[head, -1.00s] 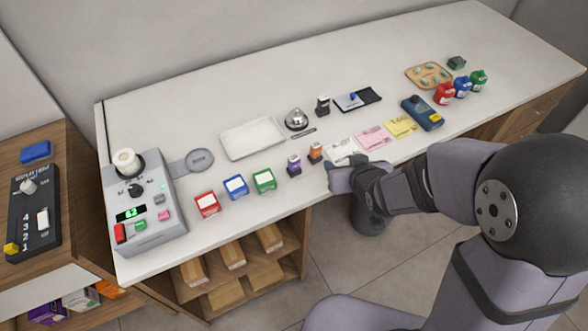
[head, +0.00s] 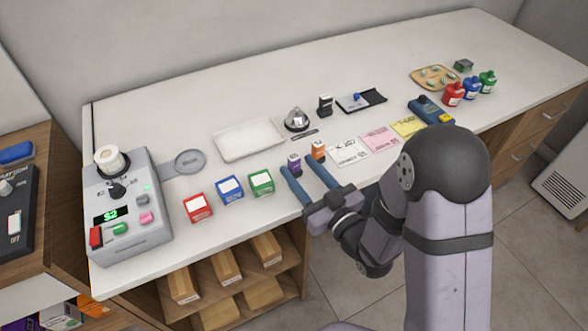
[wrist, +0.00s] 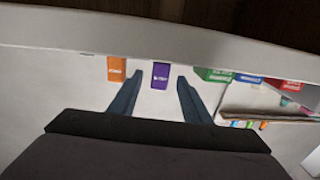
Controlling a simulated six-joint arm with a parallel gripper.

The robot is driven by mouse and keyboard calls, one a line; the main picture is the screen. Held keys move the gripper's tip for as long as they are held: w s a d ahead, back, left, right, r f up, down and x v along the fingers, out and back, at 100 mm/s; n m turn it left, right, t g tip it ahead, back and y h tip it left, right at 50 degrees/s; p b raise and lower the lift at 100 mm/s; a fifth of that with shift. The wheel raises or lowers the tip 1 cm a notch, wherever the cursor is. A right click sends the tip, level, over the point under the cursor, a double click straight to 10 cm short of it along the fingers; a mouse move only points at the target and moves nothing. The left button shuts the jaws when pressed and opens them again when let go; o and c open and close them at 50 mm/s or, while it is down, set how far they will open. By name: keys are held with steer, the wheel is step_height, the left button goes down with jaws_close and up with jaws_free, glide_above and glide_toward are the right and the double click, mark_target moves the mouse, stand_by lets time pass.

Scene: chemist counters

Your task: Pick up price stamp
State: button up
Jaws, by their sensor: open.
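A small upright purple piece with a dark top (head: 294,165) stands near the counter's front edge and looks like a stamp. A similar orange piece (head: 318,150) stands just to its right. A black upright piece with a pale label (head: 325,105) stands farther back. I cannot read which one is the price stamp. My gripper (head: 299,168) is open and empty, with its blue-grey fingers reaching over the front edge toward the purple piece. In the wrist view, the purple piece (wrist: 160,75) shows between the fingertips, and the orange one (wrist: 116,70) lies outside the left finger.
A green box (head: 261,184), a blue box (head: 230,190) and a red box (head: 198,208) stand left of the gripper. Paper slips, including a white one (head: 349,152), lie to the right. A white tray (head: 222,156) and a bell (head: 297,119) are behind.

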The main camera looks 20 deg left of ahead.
mark_target(297, 164)
steer(key=shift+p+x, duration=0.6)
steer(key=shift+x, duration=0.95)
steer(key=shift+p+x, duration=0.7)
steer(key=shift+x, duration=1.5)
steer(key=shift+r, duration=0.1)
jaws_close()
